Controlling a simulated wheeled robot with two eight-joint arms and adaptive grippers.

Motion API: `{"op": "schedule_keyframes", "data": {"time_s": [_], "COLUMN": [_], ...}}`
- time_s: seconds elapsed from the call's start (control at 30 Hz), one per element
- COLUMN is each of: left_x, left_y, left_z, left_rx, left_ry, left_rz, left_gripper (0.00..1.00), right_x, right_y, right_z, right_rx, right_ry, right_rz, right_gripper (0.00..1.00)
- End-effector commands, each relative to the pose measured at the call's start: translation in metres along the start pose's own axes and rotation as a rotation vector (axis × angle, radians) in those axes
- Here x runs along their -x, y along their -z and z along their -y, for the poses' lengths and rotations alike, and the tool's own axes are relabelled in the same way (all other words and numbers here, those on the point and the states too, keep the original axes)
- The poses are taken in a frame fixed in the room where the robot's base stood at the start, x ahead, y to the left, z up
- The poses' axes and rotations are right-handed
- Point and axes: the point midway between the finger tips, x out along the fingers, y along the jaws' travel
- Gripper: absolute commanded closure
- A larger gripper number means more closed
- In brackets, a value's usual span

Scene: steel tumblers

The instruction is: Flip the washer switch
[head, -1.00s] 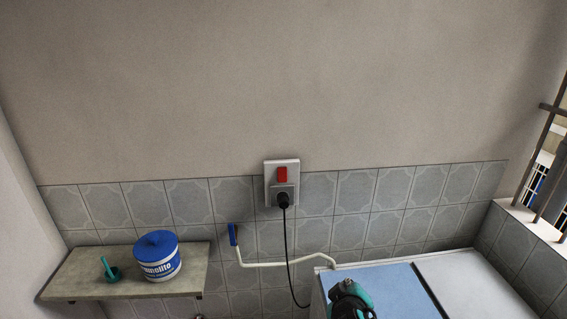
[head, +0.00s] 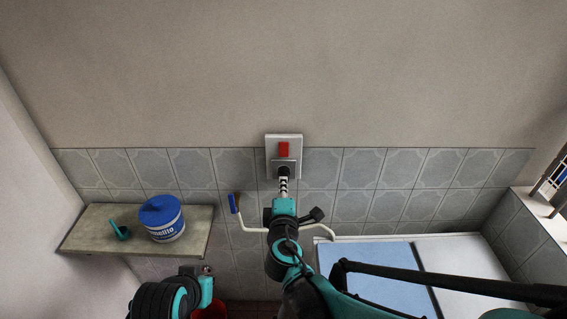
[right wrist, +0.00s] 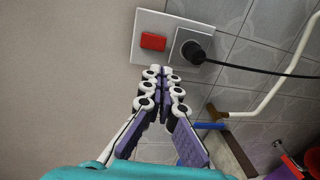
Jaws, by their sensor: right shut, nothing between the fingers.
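The red washer switch (head: 283,149) sits on a white wall plate (head: 297,141), above a socket with a black plug. In the right wrist view the red switch (right wrist: 153,41) is left of the grey socket (right wrist: 183,46) and its plug (right wrist: 194,52). My right gripper (head: 283,181) is shut and empty, pointing at the wall just below the plate in the head view. In the right wrist view its closed fingertips (right wrist: 160,72) are just below the switch, appearing apart from it; the exact gap is unclear. My left arm shows at the bottom left; its gripper is not visible.
The washer (head: 370,259) with a blue top stands below right. A black cord (right wrist: 255,68) leaves the plug.

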Motion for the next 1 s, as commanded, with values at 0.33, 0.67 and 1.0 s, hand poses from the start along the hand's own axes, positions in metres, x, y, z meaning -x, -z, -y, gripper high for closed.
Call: {"op": "schedule_keyframes", "data": {"time_s": [0.33,0.67,1.0], "left_x": [-0.007,-0.013,-0.014], "left_y": [-0.005,-0.009,-0.01], "left_z": [0.0,0.0,0.0], "left_rx": [0.0,0.0,0.0], "left_ry": [0.0,0.0,0.0], "left_rz": [0.0,0.0,0.0], "left_gripper": [1.0,1.0,1.0], "right_x": [-0.055,-0.119,-0.139], "right_y": [-0.002,-0.001,-0.001], "right_z": [0.001,0.001,0.0], "right_rx": [-0.002,-0.001,-0.002], "right_ry": [0.001,0.001,0.001], "right_rz": [0.004,0.003,0.001], "right_gripper": [1.0,1.0,1.0]}}
